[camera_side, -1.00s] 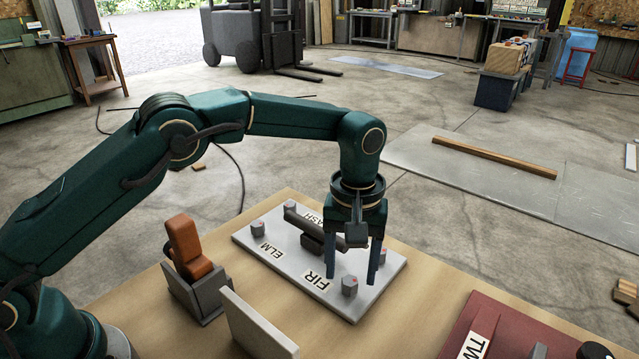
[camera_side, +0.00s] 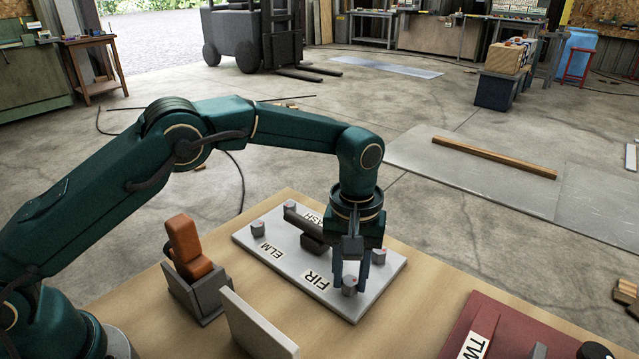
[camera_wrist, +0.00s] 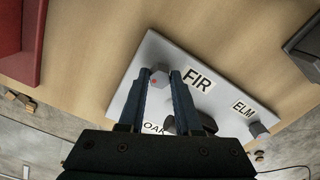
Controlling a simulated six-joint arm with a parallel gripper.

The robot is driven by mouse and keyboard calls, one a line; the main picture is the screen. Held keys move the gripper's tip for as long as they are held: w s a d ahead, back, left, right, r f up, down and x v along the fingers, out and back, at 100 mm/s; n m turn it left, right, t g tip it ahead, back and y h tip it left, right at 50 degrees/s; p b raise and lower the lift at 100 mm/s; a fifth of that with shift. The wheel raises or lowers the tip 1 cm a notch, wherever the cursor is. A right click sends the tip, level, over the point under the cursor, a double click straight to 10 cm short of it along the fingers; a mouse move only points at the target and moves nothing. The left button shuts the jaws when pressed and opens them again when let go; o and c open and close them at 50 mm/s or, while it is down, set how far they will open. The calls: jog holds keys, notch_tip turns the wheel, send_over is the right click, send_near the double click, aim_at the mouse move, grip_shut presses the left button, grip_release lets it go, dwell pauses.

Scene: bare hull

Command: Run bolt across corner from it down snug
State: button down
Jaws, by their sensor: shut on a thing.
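A pale grey plate (camera_side: 385,283) lies on the wooden bench with labels FIR (camera_side: 315,279), ELM (camera_side: 271,249) and ASH (camera_side: 313,217). My gripper (camera_side: 350,284) points down, shut on the grey bolt by FIR (camera_side: 348,290). Another grey bolt (camera_side: 289,206) stands at the plate's far end, and one more (camera_side: 379,257) is at the right, partly behind my fingers. A dark part (camera_side: 310,230) lies across the plate's middle. The OAK label (camera_wrist: 153,128) is partly covered in the wrist view.
A grey holder (camera_side: 200,292) with an orange-brown block (camera_side: 187,245) stands left of the plate. An upright pale panel (camera_side: 255,328) stands in front of it. A dark red tray (camera_side: 465,325) is at the front right. Bare bench lies between.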

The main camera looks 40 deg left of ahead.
jog(key=m, duration=1.8)
jog(key=shift+m, duration=0.4)
jog(key=m, duration=0.6)
jog(key=shift+w+r, duration=0.1)
jog(key=shift+m, duration=0.3)
jog(key=c, duration=0.6)
grip_release()
